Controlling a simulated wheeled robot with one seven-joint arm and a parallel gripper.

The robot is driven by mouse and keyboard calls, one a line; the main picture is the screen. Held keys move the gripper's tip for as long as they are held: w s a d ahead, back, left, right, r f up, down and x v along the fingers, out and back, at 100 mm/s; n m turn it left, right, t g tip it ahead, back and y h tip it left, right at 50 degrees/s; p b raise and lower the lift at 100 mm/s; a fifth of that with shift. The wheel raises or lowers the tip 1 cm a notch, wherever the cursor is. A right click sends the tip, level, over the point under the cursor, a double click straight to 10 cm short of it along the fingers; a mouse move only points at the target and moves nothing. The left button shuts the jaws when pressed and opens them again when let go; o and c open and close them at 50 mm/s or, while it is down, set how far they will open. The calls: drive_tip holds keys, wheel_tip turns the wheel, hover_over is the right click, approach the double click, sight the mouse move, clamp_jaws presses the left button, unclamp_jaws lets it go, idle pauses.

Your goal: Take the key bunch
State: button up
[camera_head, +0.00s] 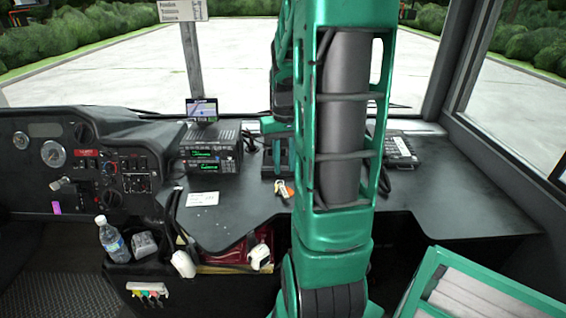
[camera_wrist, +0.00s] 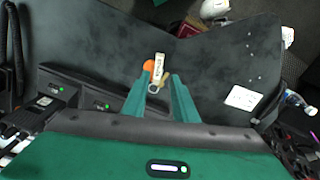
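The key bunch (camera_head: 284,189) lies on the dark dashboard shelf, just left of my arm in the head view. It has an orange tag and a pale label. In the wrist view the key bunch (camera_wrist: 158,68) shows just beyond and between the fingertips of my gripper (camera_wrist: 160,79). The two green fingers are apart with nothing held between them. The gap between fingers and keys is hard to judge. My arm hides much of the gripper in the head view.
A radio stack (camera_head: 210,152) with a small screen (camera_head: 202,107) stands left of the keys. A white card (camera_head: 202,198) lies nearby. A keypad device (camera_head: 400,152) sits to the right. A bottle (camera_head: 112,240) stands lower left. The right shelf (camera_head: 455,205) is clear.

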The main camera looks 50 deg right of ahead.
sight(284, 193)
drive_tip(key=shift+w+d+f, duration=0.1)
drive_tip(key=shift+f, duration=2.2)
drive_tip(key=shift+d+f, duration=0.1)
drive_tip(key=shift+f, duration=2.15)
clamp_jaws()
drive_tip(key=shift+r, duration=1.65)
drive_tip(key=shift+r, duration=2.3)
